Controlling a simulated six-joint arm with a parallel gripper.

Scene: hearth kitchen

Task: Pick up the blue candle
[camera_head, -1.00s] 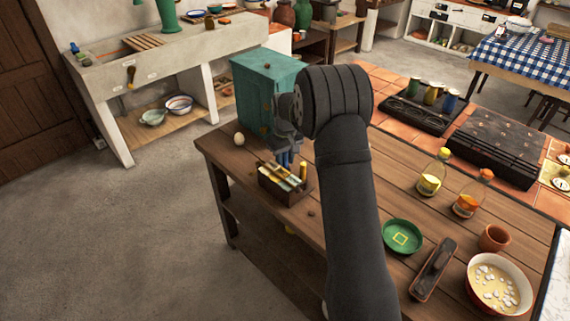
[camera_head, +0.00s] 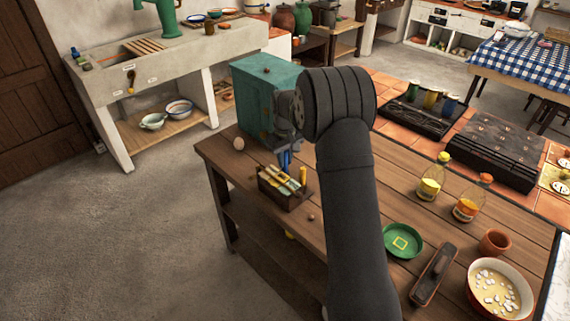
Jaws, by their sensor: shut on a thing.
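The blue candle (camera_head: 285,160) stands up between the fingers of my gripper (camera_head: 285,153), at the back edge of a small dark wooden box (camera_head: 283,200). My gripper is shut on it. The box holds several yellow and pale candles (camera_head: 281,180). The blue candle's lower end is hard to see, so I cannot tell if it is clear of the box.
A teal cabinet (camera_head: 255,100) stands close behind my gripper. An egg (camera_head: 239,143) lies left of the box, and a small brown ball (camera_head: 311,217) lies in front. A green dish (camera_head: 402,240) and two bottles (camera_head: 429,185) are to the right.

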